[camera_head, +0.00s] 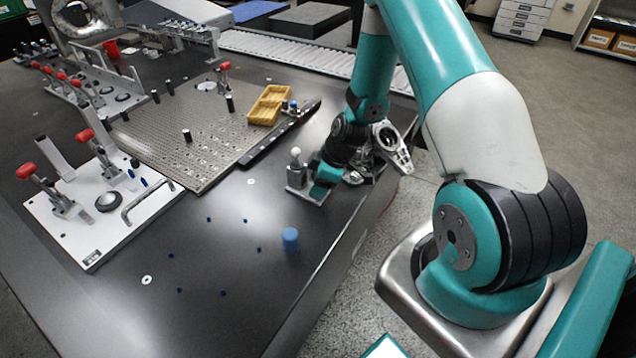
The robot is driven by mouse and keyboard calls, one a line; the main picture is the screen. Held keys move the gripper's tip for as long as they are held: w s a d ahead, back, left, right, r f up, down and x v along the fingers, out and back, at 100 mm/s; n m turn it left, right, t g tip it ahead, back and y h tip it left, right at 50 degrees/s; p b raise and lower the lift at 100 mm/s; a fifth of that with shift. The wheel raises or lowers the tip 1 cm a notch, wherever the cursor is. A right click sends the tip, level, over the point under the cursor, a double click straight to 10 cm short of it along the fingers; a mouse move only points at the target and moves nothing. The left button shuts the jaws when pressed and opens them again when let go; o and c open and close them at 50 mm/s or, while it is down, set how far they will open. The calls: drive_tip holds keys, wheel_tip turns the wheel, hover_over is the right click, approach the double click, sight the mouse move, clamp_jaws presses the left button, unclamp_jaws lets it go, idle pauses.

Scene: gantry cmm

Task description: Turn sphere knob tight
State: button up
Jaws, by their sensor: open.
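A small white ball, which looks like the sphere knob (295,152), sits on top of a small grey metal block (297,177) near the right edge of the dark table. My arm reaches down from the upper right.
A perforated plate (180,125) and a yellow bin (269,105) lie to the left. A white fixture plate (90,230) has red-handled clamps. A blue cylinder (290,239) stands in front, and the dark tabletop (200,325) is mostly clear there.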

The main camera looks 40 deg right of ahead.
drive_tip(key=shift+f, duration=0.15)
drive_tip(key=shift+c, duration=0.5)
drive_tip(key=c, duration=0.8)
drive_tip(key=shift+c, duration=0.2)
